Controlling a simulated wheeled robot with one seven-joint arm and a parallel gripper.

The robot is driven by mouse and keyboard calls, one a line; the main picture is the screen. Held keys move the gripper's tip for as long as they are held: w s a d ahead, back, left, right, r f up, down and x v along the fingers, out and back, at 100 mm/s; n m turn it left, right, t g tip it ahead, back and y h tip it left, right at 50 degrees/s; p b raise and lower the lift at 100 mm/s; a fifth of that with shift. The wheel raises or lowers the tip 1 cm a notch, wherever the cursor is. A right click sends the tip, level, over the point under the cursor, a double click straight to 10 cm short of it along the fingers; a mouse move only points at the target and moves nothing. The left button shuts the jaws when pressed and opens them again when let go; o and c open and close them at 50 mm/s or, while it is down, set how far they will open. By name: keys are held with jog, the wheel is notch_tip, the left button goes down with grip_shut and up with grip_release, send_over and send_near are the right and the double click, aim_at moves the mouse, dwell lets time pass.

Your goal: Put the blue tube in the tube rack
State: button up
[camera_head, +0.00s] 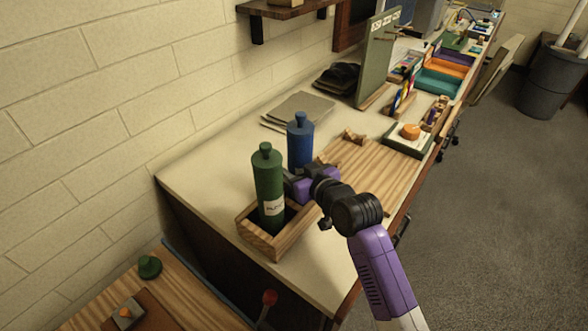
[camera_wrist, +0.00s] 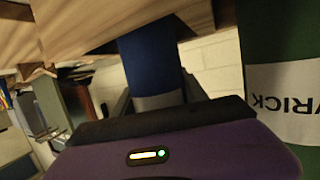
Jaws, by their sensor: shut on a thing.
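The blue tube (camera_head: 300,141) is upright, with its capped top clear in the head view. My gripper (camera_head: 296,186) is shut on it, low on its body. In the wrist view the blue tube (camera_wrist: 153,58) runs between the fingers, and its lower end goes out of sight behind a wooden edge. The tube rack (camera_head: 263,244) is a wooden box at the counter's near end, with a green tube (camera_head: 267,180) standing in its near part. The blue tube is at the rack's far side; its base is hidden, so I cannot tell whether it rests inside.
A slatted wooden board (camera_head: 365,170) lies right of the rack. Grey sheets (camera_head: 300,109) lie behind the blue tube near the wall. The green tube stands close beside my gripper. A lower wooden surface (camera_head: 190,300) with a green knob (camera_head: 149,267) is at the front left.

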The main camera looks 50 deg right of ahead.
jog(key=shift+f, duration=0.5)
jog(key=shift+f, duration=0.15)
jog(key=o, duration=1.5)
jog(key=shift+c, duration=0.2)
